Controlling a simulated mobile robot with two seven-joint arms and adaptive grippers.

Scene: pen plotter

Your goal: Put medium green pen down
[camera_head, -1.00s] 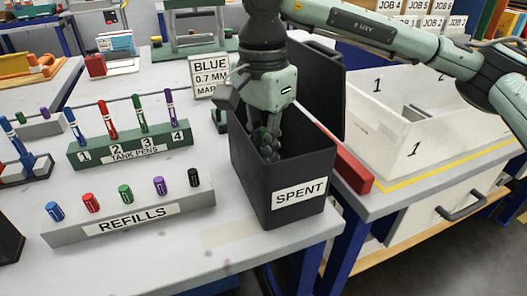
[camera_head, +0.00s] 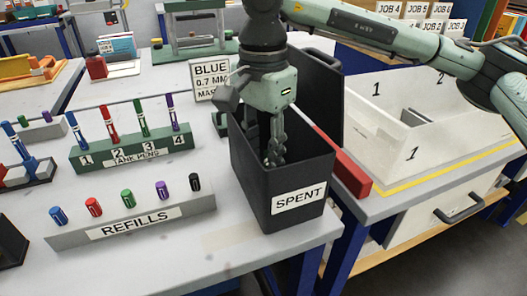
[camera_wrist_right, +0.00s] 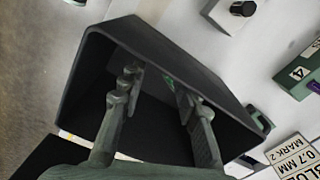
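My right gripper (camera_head: 274,158) points down into the black SPENT bin (camera_head: 300,215), its fingertips below the rim. In the right wrist view the two fingers (camera_wrist_right: 158,88) stand apart, with the bin's wall (camera_wrist_right: 175,55) around them. Another green pen (camera_head: 142,118) stands in slot 3 of the TANK PENS rack (camera_head: 95,160). My left gripper is not in view.
The REFILLS block (camera_head: 70,240) with several coloured caps lies left of the bin. A blue marker sign (camera_head: 211,78) stands behind it. A red bar (camera_head: 340,165) and a white divided tray (camera_head: 385,120) are to the right. The front table strip is clear.

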